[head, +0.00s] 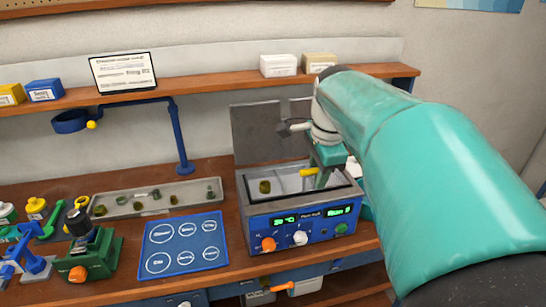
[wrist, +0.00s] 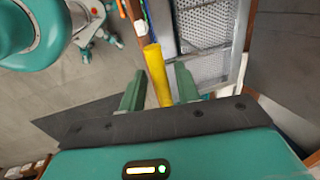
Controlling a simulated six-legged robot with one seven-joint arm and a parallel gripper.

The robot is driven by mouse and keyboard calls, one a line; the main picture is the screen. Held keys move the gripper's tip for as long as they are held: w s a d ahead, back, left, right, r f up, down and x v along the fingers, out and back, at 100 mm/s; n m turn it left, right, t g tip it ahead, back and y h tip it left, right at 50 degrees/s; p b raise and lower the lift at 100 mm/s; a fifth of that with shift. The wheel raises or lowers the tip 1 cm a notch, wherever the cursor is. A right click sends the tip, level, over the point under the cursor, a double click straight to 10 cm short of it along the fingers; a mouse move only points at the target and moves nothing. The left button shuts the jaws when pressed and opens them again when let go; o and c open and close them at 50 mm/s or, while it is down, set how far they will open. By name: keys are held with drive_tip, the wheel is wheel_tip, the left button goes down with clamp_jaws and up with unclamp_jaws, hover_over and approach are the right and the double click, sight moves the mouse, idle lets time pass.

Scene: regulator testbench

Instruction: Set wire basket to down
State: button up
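The wire basket shows in the wrist view as a perforated metal box (wrist: 205,62) at the upper right. Its yellow handle (wrist: 157,72) lies between my gripper's (wrist: 160,78) two green fingers. The fingers are apart, with small gaps on both sides of the handle, so my gripper is open around it. In the head view the yellow handle (head: 308,172) shows at the bath of the blue-fronted cleaner (head: 300,228), beside my gripper (head: 322,178), which points down there. How deep the basket sits is hard to tell.
The cleaner's raised dark lid (head: 255,133) stands behind the bath. Left of it are a grey parts tray (head: 157,200), a blue mat with circles (head: 183,245) and a green fixture (head: 92,255). A wooden shelf (head: 210,86) runs above.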

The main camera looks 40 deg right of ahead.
clamp_jaws()
wheel_tip(320, 180, down, 7)
drive_tip(key=shift+o, duration=0.6)
unclamp_jaws()
wheel_tip(320, 180, up, 14)
drive_tip(key=s+a, duration=0.1)
drive_tip(key=s, duration=0.1)
drive_tip(key=shift+a+f, duration=0.2)
drive_tip(key=shift+a, duration=0.1)
